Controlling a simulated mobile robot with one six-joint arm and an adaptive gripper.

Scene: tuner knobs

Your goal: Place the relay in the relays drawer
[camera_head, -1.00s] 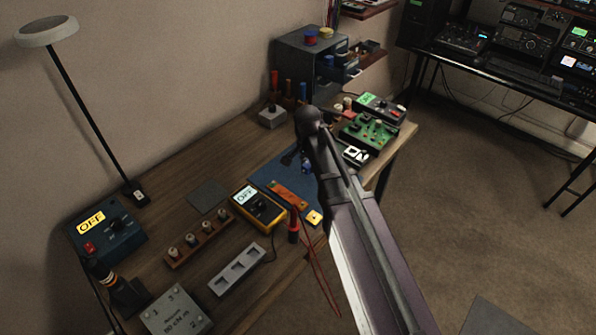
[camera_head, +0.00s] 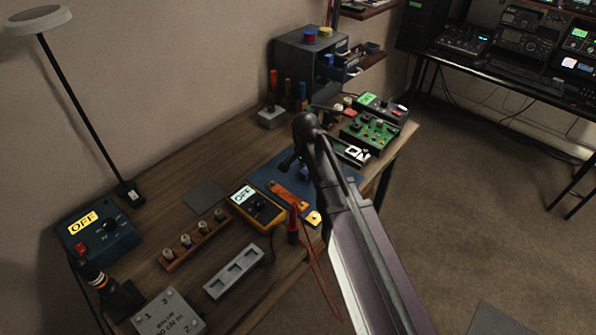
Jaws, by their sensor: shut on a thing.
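My gripper (camera_head: 290,162) shows only as a small dark shape beside my wrist, above the blue mat (camera_head: 262,178). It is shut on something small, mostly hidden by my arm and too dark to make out. A small blue thing shows close by it, and I cannot tell whether it is the relay or whether it is held. The grey drawer cabinet (camera_head: 298,55) stands at the back of the bench, with small drawers (camera_head: 362,55) pulled out on its right side. Their labels are unreadable, so I cannot tell which is for relays. My gripper is apart from the cabinet, nearer me.
A yellow multimeter (camera_head: 257,208), a wooden rack of knobs (camera_head: 195,240) and a grey slotted block (camera_head: 235,271) lie in front. Green circuit boards (camera_head: 372,132) stand on the right. Upright coloured tools (camera_head: 287,92) stand before the cabinet. A tall lamp (camera_head: 85,105) is on the left.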

